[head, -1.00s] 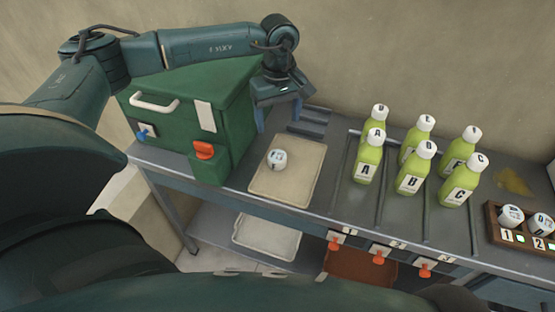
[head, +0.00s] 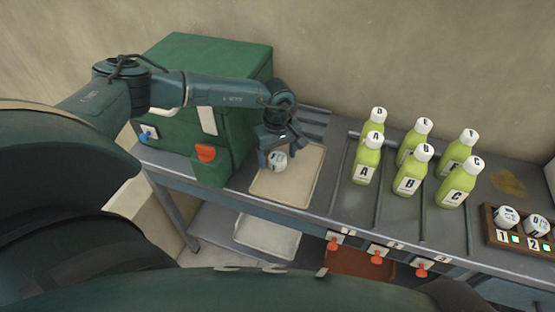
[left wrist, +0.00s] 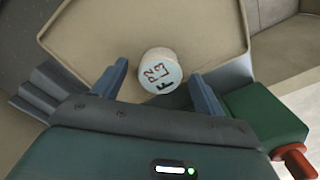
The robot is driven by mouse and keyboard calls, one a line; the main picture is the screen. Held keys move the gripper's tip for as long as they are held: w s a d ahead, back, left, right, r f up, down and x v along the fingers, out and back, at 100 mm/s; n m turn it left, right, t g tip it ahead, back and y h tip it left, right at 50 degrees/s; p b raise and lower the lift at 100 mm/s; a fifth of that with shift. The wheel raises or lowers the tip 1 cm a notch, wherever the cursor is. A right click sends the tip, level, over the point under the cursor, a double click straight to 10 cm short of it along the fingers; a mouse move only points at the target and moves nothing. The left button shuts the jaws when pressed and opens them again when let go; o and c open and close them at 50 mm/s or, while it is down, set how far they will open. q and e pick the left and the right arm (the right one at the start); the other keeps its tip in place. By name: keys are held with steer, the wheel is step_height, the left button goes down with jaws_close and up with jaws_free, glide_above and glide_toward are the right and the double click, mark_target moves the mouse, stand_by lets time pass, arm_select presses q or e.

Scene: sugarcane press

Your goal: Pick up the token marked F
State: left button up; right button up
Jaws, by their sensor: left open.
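The token (head: 277,160) is a short white cylinder with a pale face, lying on the beige tray (head: 300,187). In the left wrist view its face (left wrist: 160,70) shows an F with other characters. My left gripper (head: 274,155) is open just above the tray at the token. In the left wrist view the left gripper's blue fingers (left wrist: 158,85) are spread on either side of the token, which sits between and slightly beyond the tips. I cannot tell whether either finger touches it. My right gripper is not in view.
The green press (head: 225,120) stands left of the tray, with an orange knob (head: 205,153). Several green bottles (head: 408,178) with white caps stand to the right. A wooden rack (head: 493,233) with white tokens sits at the far right.

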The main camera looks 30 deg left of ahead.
arm_select(q)
steer(key=c, duration=1.1)
